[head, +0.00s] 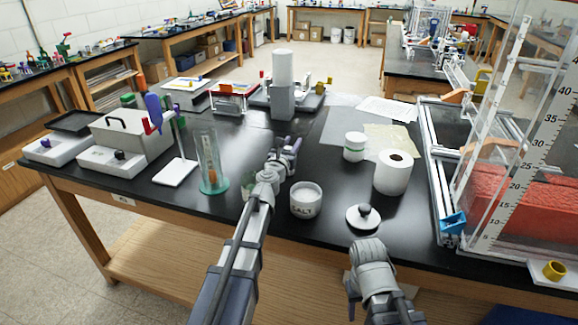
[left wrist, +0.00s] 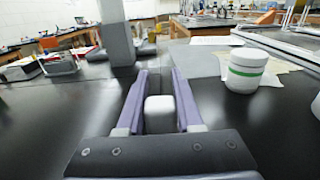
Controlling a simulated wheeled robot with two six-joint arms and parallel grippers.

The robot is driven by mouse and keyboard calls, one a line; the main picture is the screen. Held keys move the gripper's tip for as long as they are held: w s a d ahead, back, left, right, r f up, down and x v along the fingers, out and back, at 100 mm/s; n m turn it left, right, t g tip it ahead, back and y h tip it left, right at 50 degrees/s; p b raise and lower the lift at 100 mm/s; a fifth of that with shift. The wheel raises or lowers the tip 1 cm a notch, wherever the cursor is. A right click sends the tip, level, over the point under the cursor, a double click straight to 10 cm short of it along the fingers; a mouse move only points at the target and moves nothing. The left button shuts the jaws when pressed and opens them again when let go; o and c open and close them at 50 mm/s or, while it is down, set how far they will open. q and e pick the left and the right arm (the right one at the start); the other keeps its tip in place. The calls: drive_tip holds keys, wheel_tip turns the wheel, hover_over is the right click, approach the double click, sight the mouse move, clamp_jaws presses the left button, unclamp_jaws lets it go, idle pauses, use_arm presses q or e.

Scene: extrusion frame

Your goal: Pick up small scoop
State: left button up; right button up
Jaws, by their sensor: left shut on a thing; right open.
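My left gripper (head: 291,150) reaches over the black table behind the salt jar (head: 305,202). In the left wrist view its purple fingers (left wrist: 160,82) are shut on a small white blocky thing (left wrist: 160,114). I cannot tell from its shape whether this is the small scoop; most of it is hidden by the fingers. The salt jar is open and white, with its lid (head: 363,217) lying to its right. My right gripper (head: 352,290) is at the table's front edge, mostly hidden by its own wrist; it is open and away from the jar.
A white tub with a green band (head: 355,147) and a paper roll (head: 393,172) stand right of my left gripper. A clear cylinder (head: 208,160) on a green base stands to the left. A clear tank (head: 520,150) fills the right end. A grey post (head: 282,95) stands behind.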

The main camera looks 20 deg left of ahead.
use_arm(q)
clamp_jaws()
idle(0.5)
use_arm(e)
drive_tip(key=shift+r, duration=0.1)
idle(0.3)
